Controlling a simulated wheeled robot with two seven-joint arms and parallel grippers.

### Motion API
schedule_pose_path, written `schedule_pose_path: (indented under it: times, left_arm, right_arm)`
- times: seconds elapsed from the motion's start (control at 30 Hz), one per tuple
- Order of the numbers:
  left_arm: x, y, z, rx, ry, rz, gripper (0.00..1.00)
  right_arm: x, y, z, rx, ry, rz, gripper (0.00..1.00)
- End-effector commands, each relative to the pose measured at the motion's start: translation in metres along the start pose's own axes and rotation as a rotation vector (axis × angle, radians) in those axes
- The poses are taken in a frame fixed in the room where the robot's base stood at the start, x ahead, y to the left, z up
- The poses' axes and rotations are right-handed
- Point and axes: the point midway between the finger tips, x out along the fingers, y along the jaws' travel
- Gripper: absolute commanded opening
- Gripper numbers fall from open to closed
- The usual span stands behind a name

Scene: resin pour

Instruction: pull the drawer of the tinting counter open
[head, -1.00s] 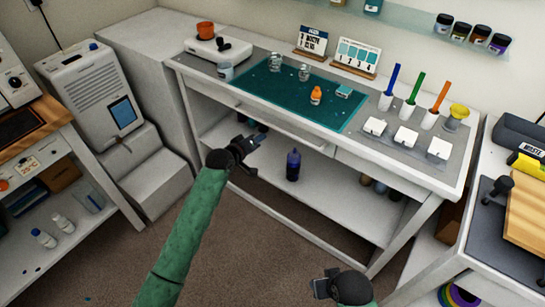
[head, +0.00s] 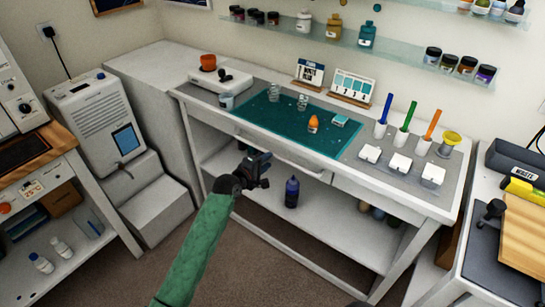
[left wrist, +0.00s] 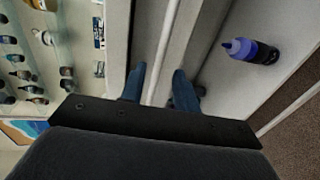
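The tinting counter (head: 390,187) is a white bench with a grey top and a teal mat (head: 272,118). Its middle drawer (head: 285,155) shows as a long pale front under the mat; I see no clear gap at its top. My left gripper (head: 262,162) is in front of the drawer's left part, partly covering it. In the left wrist view its two blue-grey fingers (left wrist: 158,84) are apart, with a thin pale bar (left wrist: 163,55) running between them. I cannot tell whether they touch it. My right gripper is out of view.
A dark bottle with a blue-violet cap (head: 292,192) stands on the lower shelf (head: 320,215), below the gripper; it also shows in the left wrist view (left wrist: 250,50). Cups with coloured sticks (head: 404,130) and white blocks (head: 399,164) stand on the right of the top.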

Motion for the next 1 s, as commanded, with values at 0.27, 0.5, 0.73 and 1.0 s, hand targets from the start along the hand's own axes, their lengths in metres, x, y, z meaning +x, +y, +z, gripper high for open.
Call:
schedule_pose_path:
  times: [0.27,0.5,0.73,1.0]
  left_arm:
    - [0.034,0.001,0.000,0.001,0.000,-0.001,0.31]
    - [0.041,0.000,0.001,0.002,0.000,0.000,0.31]
    - [0.041,0.000,0.001,0.002,0.000,0.000,0.20]
    - [0.041,0.000,0.001,0.002,0.000,-0.001,0.00]
  right_arm:
    - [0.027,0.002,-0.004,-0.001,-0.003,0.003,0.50]
    - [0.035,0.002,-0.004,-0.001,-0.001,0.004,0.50]
    - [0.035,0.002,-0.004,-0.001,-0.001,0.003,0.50]
    - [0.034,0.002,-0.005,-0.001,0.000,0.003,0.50]
